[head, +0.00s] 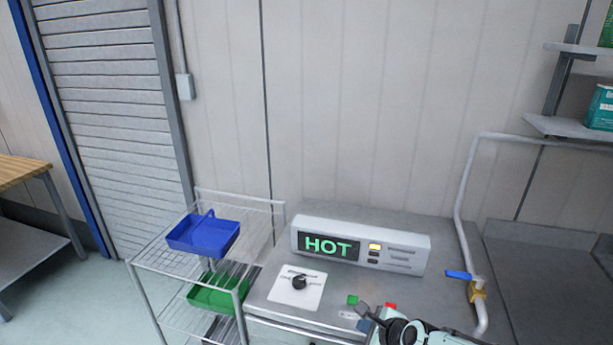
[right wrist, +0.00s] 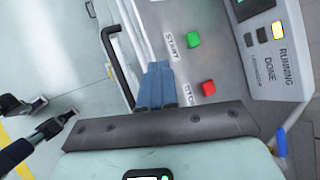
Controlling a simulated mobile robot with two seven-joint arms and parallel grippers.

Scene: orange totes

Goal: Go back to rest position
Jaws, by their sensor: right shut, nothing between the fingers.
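My right gripper (head: 364,319) is at the front of the grey machine at the bottom of the head view. In the right wrist view its blue fingers (right wrist: 155,85) are together and empty, beside the green START button (right wrist: 193,40) and the red STOP button (right wrist: 208,88). Whether they touch the panel I cannot tell. The green button (head: 352,300) and red button (head: 390,306) also show in the head view. My left gripper does not show in the head view. A dark jointed part at the left of the right wrist view cannot be identified for sure.
The machine's control box (head: 360,247) reads HOT, with a yellow light lit. A black knob (head: 299,282) is on top. A wire rack (head: 150,262) to the left holds a blue tote (head: 203,236) and a green tote (head: 212,298). A pipe (head: 463,200) with a blue-handled valve stands right.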

